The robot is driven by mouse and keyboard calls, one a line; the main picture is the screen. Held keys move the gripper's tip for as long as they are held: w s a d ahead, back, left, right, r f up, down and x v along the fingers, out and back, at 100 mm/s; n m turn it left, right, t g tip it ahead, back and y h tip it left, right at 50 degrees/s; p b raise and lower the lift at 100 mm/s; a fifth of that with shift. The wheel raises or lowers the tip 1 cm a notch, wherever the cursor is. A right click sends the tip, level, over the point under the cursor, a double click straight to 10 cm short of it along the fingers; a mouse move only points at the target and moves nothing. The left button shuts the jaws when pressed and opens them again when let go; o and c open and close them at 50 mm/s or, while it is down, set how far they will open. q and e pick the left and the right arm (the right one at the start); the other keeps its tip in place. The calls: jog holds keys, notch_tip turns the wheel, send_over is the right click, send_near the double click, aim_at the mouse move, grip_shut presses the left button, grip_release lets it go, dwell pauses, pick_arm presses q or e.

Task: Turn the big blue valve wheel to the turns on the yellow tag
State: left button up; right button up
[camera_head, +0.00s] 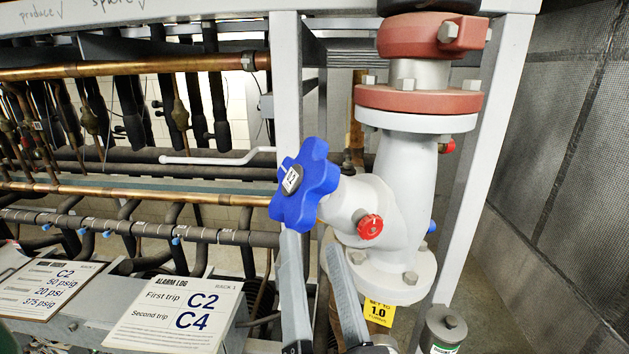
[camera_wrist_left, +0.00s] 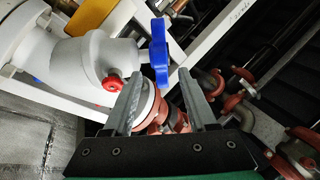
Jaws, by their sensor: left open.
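The big blue valve wheel (camera_head: 318,172) is a lobed knob with a small white label at its hub. It sits on the angled neck of a white valve body (camera_head: 405,190). The wheel also shows edge-on in the left wrist view (camera_wrist_left: 160,50). A yellow tag (camera_head: 379,311) low by the valve reads "1.0", with smaller blurred text. My left gripper (camera_head: 312,240) is open and empty, its fingertips just below the wheel. In the left wrist view, the wheel appears beyond and between the fingertips (camera_wrist_left: 160,74); contact cannot be told. My right gripper is not in view.
A small red knob (camera_head: 370,227) sits on the valve body right of the wheel. A white lever (camera_head: 215,159) runs to the left. A white upright post (camera_head: 287,80) stands behind. Signs (camera_head: 170,312) and copper pipes (camera_head: 130,68) fill the left. A mesh panel (camera_head: 570,150) is at right.

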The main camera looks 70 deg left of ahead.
aim_at(305, 201)
pick_arm(q)
jog(key=p+x, duration=0.2)
jog(key=x, duration=0.3)
jog(key=p+x, duration=0.3)
jog(key=x, duration=0.2)
jog(key=shift+r, duration=0.25)
jog(key=shift+a+p, duration=0.35)
jog(key=shift+a, duration=0.15)
jog(key=shift+c, duration=0.3)
grip_shut()
